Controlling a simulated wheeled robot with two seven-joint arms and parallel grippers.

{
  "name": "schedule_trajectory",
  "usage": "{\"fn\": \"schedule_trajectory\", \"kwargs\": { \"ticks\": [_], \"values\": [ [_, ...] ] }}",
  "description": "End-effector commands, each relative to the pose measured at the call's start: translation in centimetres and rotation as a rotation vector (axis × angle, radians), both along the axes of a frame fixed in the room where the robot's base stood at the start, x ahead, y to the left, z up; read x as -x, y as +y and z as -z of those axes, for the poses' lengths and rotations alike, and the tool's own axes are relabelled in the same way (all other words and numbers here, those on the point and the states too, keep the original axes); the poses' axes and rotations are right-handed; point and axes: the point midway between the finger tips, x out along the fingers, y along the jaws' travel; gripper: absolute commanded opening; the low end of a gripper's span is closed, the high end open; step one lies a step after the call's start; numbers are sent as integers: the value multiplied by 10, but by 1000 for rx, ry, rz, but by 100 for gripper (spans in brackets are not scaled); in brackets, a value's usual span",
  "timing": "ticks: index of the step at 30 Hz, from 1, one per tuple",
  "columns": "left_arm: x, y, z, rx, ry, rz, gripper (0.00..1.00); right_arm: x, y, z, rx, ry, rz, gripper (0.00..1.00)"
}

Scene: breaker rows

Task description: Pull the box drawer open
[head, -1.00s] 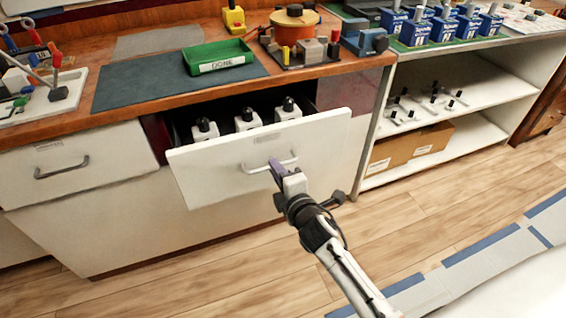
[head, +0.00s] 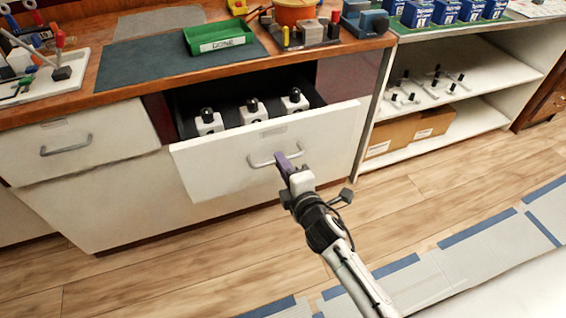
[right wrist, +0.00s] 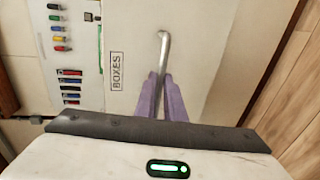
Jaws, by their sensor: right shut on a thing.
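The box drawer (head: 230,160) has a white front and stands pulled out from under the wooden counter. Several white units with black tops (head: 252,110) stand in a row inside it. Its metal bar handle (head: 262,163) shows on the front; in the right wrist view the handle (right wrist: 162,50) runs up from between the fingers, beside a "BOXES" label (right wrist: 117,71). My right gripper (head: 283,160) has purple fingers and is shut on the handle; the fingers also show in the right wrist view (right wrist: 162,98). My left gripper is in neither view.
A closed drawer (head: 75,145) is to the left. On the counter are a green "DONE" tray (head: 220,38), a dark mat (head: 150,75) and tools.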

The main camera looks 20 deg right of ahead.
Motion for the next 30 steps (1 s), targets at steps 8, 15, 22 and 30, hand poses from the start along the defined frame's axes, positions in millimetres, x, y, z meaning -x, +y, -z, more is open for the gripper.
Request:
{"fn": "schedule_trajectory", "kwargs": {
  "ticks": [8, 15, 22, 30],
  "values": [
    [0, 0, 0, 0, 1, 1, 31, 0, 0, 0, 0, 0, 1, 27],
    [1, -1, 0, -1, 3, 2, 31, 7, 0, -1, 1, 1, 0, 27],
    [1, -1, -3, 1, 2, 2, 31, 45, -2, -8, -1, 3, 1, 27],
    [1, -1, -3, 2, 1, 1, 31, 72, -2, -15, 0, 1, 0, 27]
  ]
}}
